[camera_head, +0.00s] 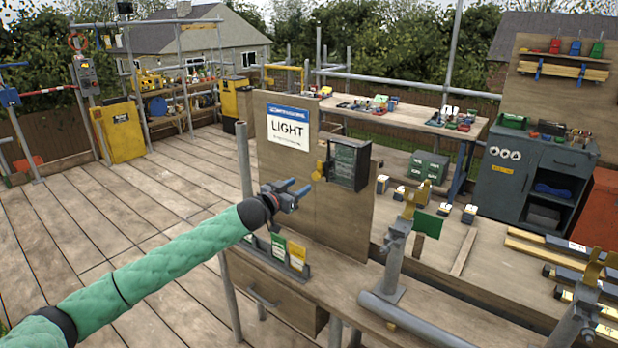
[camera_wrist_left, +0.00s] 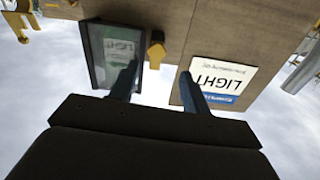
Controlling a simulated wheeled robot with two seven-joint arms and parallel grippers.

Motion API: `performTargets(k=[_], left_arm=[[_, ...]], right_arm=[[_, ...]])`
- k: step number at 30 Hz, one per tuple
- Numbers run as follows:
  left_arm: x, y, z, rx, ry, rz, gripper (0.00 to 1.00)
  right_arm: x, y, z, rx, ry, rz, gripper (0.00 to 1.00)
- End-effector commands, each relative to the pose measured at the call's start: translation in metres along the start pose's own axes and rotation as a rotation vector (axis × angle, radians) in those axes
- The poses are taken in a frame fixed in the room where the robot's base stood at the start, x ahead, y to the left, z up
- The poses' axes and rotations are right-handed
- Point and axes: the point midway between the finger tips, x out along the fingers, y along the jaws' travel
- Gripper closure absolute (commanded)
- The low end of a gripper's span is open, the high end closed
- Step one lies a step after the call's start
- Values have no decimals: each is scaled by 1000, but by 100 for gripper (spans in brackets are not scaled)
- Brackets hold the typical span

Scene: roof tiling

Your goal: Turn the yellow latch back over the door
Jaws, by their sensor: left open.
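The yellow latch (camera_head: 321,170) sits on the upright wooden board (camera_head: 340,220), at the left edge of a small dark box with a glazed door (camera_head: 350,163). In the left wrist view, which is upside down, the latch (camera_wrist_left: 156,50) stands beside the door frame (camera_wrist_left: 92,55), not across the glass. The door looks closed there. My left gripper (camera_head: 298,192) is open and empty in front of the board, below and left of the latch in the head view. In the wrist view the latch shows between its fingertips (camera_wrist_left: 159,70), apart from them. My right gripper is not in view.
A white and blue LIGHT sign (camera_head: 288,128) is on the board beside the box. A rack of coloured cards (camera_head: 290,255) stands on the bench below. A grey post with a brass-coloured top (camera_head: 395,262) stands right of the board. Space before the board is clear.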

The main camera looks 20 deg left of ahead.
Motion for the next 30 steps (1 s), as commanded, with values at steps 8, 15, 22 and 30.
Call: performTargets(k=[8, 15, 22, 30], left_arm=[[7, 2, -4, -75, 12, 13, 53], [36, 3, -7, -74, 12, 13, 53], [63, 3, -6, -73, 12, 13, 53], [77, 4, -4, -72, 10, 13, 53]], right_arm=[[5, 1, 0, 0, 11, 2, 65], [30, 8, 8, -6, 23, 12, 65], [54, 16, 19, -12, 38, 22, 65], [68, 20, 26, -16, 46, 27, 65]])
